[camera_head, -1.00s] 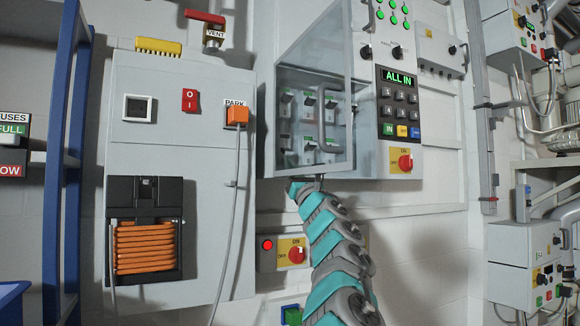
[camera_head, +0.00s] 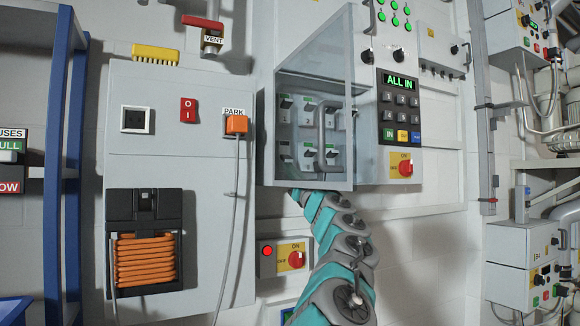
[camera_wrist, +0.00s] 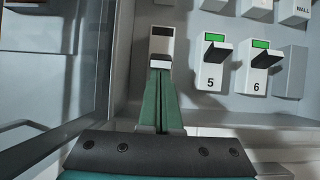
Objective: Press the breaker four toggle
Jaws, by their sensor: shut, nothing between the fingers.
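In the wrist view, my gripper (camera_wrist: 160,75) is shut and empty, its green fingers pointing up at the breaker left of breaker 5. By its place this is breaker four (camera_wrist: 161,45); its number is hidden behind the fingers. Its window is dark, and the fingertips overlap its lower part; I cannot tell whether they touch. Breaker 5 (camera_wrist: 212,62) and breaker 6 (camera_wrist: 259,68) have green windows and dark levers sticking out. In the head view, my gripper is not clearly visible; my arm runs up to the cabinet's lower edge.
The breakers sit in a grey cabinet (camera_head: 364,165) with a glass door (camera_head: 300,80), whose panel stands close on the left in the wrist view (camera_wrist: 98,45). A keypad reading "ALL IN" (camera_head: 400,82) and a red rotary switch (camera_head: 405,168) are right of it. Another red switch (camera_head: 296,259) is below.

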